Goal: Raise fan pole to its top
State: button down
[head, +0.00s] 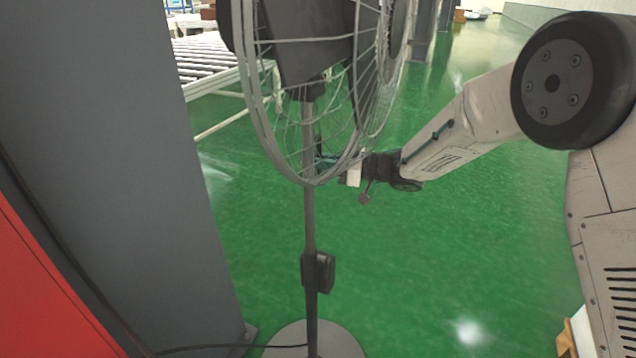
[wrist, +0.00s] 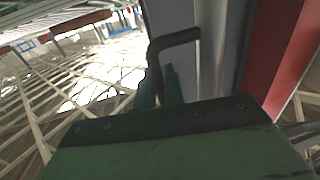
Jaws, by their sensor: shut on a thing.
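The standing fan's grey pole (head: 309,220) rises upright from a round base (head: 342,342) on the green floor. A dark box (head: 319,272) sits on the pole's lower part. The wire fan cage (head: 262,110) is at the top and partly covers the pole and my gripper. My gripper (head: 322,160) reaches in from the right, below the fan head, and is shut on the upper pole. In the wrist view, the green fingers (wrist: 160,85) stand close together by a dark bent bar (wrist: 178,38); the exact contact is hidden.
A large grey column (head: 110,150) and a red panel (head: 40,290) stand close on the left. A roller conveyor (head: 205,60) is behind the fan. A cable (head: 215,347) runs along the floor from the base. Green floor (head: 460,250) to the right is clear.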

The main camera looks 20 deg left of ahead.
jog(key=shift+w+r, duration=0.1)
jog(key=shift+r, duration=1.65)
jog(key=c, duration=1.6)
grip_release()
jog(key=shift+r, duration=0.1)
jog(key=w+d, duration=0.1)
jog(key=d, duration=0.7)
jog(key=shift+f, duration=0.2)
